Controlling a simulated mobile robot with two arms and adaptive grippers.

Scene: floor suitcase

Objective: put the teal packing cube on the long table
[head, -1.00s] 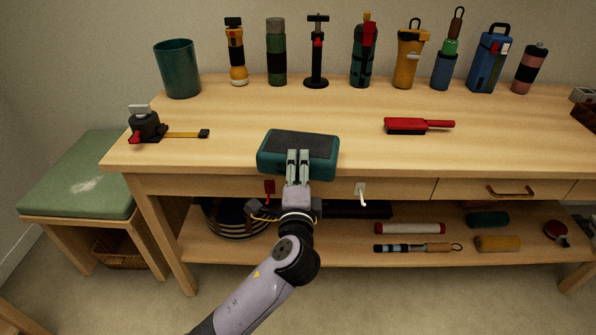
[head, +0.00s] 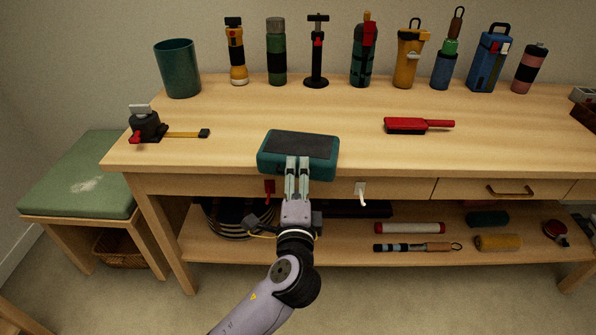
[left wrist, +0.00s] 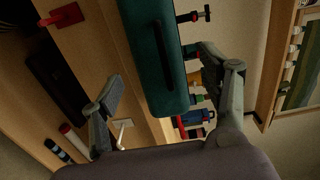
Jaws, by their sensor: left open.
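The teal packing cube (head: 299,155), with a dark top panel, lies on the long table (head: 340,105) at its front edge. My left gripper (head: 297,163) is just in front of the cube, its fingers pointing at the cube's front side. In the left wrist view the cube (left wrist: 157,60) lies ahead of my left gripper's spread fingers (left wrist: 165,98), and nothing is held. I cannot tell whether the fingertips still touch the cube. My right gripper is not in view.
Bottles and a teal bin (head: 178,70) line the table's back. A red brush (head: 408,126) lies right of the cube, and a tape-like tool (head: 146,124) lies left. Below are drawers and a shelf (head: 350,248) with several items. A green stool (head: 82,175) stands left.

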